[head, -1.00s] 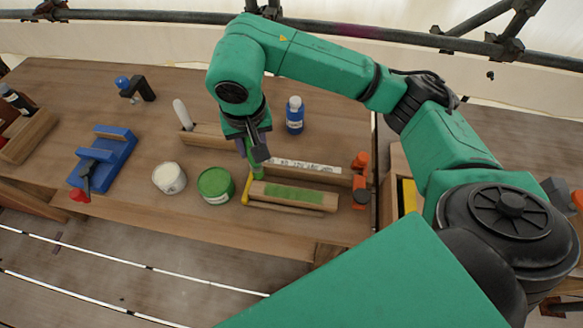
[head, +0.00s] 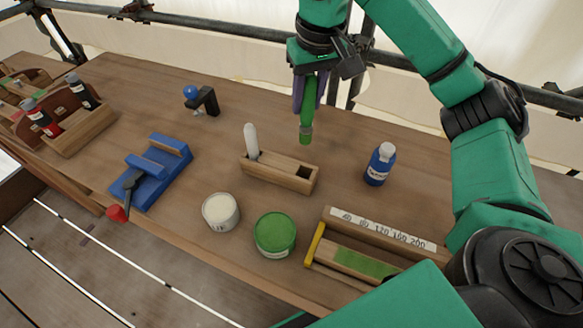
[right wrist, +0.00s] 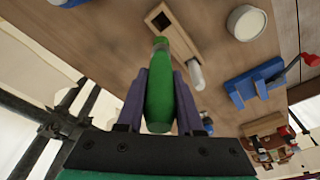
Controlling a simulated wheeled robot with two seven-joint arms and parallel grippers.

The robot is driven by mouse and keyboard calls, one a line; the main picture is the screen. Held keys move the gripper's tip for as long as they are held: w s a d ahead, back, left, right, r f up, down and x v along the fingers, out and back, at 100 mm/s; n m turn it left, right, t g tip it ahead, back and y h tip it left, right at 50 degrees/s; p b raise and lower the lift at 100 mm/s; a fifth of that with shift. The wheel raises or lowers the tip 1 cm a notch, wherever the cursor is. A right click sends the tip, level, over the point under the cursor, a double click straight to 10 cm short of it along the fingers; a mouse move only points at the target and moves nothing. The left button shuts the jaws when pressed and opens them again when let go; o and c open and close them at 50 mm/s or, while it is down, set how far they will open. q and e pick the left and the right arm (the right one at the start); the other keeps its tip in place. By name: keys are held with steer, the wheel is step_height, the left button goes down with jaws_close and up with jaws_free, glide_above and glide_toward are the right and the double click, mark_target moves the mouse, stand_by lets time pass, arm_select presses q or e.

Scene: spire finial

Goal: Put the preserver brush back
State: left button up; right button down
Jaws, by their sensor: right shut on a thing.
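My right gripper (head: 306,98) is shut on the green-handled brush (head: 306,127), which hangs upright from its fingers. In the right wrist view the green brush (right wrist: 159,95) lies between the purple fingers. The wooden rack (head: 270,178) stands on the bench, below the brush in the head view. Its left slot holds a pale-handled tool (head: 251,142), and its right slot is a dark, empty square hole. The brush is apart from the rack. The rack shows in the right wrist view too (right wrist: 181,39). My left gripper is not in view.
A blue bottle (head: 380,164) stands right of the rack. A green tin (head: 275,233) and a white tin (head: 221,211) stand in front. A numbered wooden block (head: 326,222) is at front right, a blue clamp-like fixture (head: 165,173) at left. Bench behind the rack is clear.

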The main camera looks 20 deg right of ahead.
mark_target(306, 143)
steer(key=f, duration=0.3)
steer(key=s+f+b, duration=0.1)
steer(key=f, duration=0.2)
steer(key=shift+s+d+f, duration=0.1)
steer(key=f, duration=0.2)
steer(key=w+f, duration=0.1)
steer(key=f, duration=0.1)
steer(key=shift+f+p, duration=0.2)
steer(key=shift+p, duration=0.1)
step_height(306, 143, down, 2)
step_height(306, 143, down, 4)
steer(key=shift+s+f, duration=0.1)
steer(key=shift+f, duration=0.1)
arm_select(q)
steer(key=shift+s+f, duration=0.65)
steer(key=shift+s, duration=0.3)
arm_select(e)
steer(key=c, duration=0.6)
jaws_free()
steer(key=shift+r, duration=0.1)
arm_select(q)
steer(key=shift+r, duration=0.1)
arm_select(e)
steer(key=shift+o, duration=0.2)
steer(key=shift+r, duration=0.1)
